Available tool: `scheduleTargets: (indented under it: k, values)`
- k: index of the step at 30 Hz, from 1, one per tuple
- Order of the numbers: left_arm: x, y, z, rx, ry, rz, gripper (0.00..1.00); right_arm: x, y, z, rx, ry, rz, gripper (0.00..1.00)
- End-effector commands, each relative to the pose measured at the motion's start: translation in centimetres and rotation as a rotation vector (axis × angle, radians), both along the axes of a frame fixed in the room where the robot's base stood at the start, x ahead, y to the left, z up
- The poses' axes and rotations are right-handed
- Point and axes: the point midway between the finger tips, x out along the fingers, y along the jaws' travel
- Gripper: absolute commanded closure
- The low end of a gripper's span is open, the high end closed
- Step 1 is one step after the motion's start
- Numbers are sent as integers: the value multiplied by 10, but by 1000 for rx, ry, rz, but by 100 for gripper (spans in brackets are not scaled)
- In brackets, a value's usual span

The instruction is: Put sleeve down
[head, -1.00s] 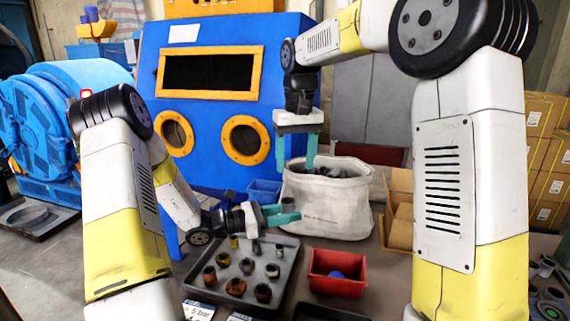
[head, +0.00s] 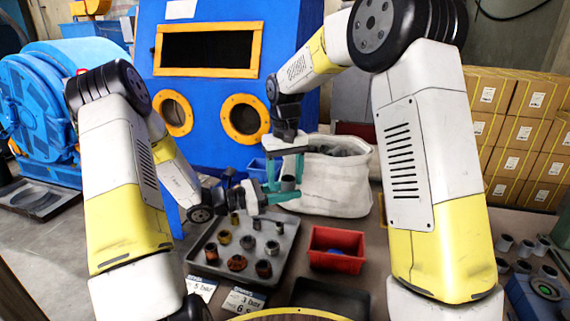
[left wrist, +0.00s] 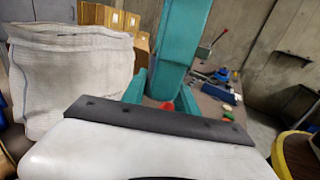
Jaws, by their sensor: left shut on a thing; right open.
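A small dark grey sleeve (head: 288,183) stands upright in the teal jaws of my left gripper (head: 282,193), held in front of the white sack. My right gripper (head: 284,173) points down from above. Its two teal fingers are open and spread to either side of the sleeve; contact with it cannot be told. The left wrist view shows my left gripper's teal fingers (left wrist: 160,88) with a large teal finger close in front. The sleeve cannot be made out there.
A grey tray (head: 203,270) holding several metal sleeves and nozzles lies below my left gripper. A red bin (head: 335,262) stands to its right. The white sack (head: 335,190) stands behind. A blue blast cabinet (head: 215,100) fills the back. More grey sleeves (head: 505,243) stand at far right.

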Motion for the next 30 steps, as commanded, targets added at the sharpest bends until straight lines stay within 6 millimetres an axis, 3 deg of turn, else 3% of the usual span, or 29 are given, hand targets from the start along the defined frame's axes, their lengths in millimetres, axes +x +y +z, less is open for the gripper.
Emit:
scheduleTargets:
  k: [13,22,25,26,29,30]
  values:
    - [0,0,0,-1,0,0,100,0,0,-11,0,-1,0,39]
    - [0,-1,0,-1,0,-1,100,-1,2,-11,3,0,2,98]
    - [0,-1,1,-1,0,-1,100,-2,3,-10,5,1,4,100]
    - [0,-1,1,-1,0,-1,61,-2,4,-10,5,0,4,100]
    - [0,-1,0,-1,0,-1,41,-2,3,-10,5,0,3,100]
    - [0,-1,0,-1,0,-1,39,-1,3,-10,4,0,3,100]
